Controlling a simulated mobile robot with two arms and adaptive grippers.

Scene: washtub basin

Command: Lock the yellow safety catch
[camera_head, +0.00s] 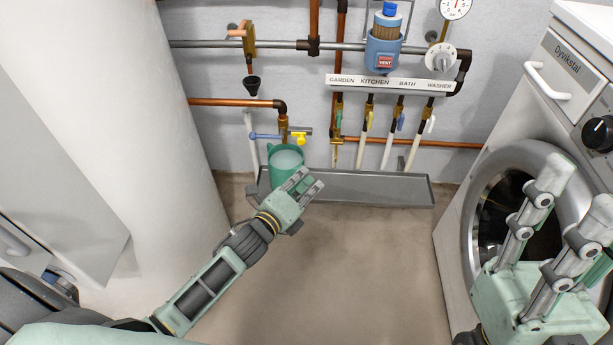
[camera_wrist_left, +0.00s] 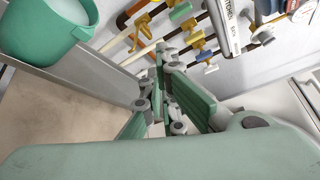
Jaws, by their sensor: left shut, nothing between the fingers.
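The yellow safety catch (camera_head: 300,138) is a small piece beside the blue lever (camera_head: 266,136) on the tap at the left pipe, just above the green bucket (camera_head: 285,165). My left gripper (camera_head: 313,184) is shut and empty, below and right of the catch, in front of the bucket and over the tray's left end. In the left wrist view its fingers (camera_wrist_left: 163,88) are together, with the bucket (camera_wrist_left: 45,30) at upper left. I cannot make out the catch for certain there. My right gripper (camera_head: 578,196) is open and empty at the right, in front of the washer.
A grey tray (camera_head: 380,188) runs along the wall. Above it hang several taps with coloured levers under a label strip (camera_head: 390,83) and a blue filter (camera_head: 383,50). The washing machine (camera_head: 455,240) stands right, a white cylinder (camera_head: 150,120) left. The middle floor is clear.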

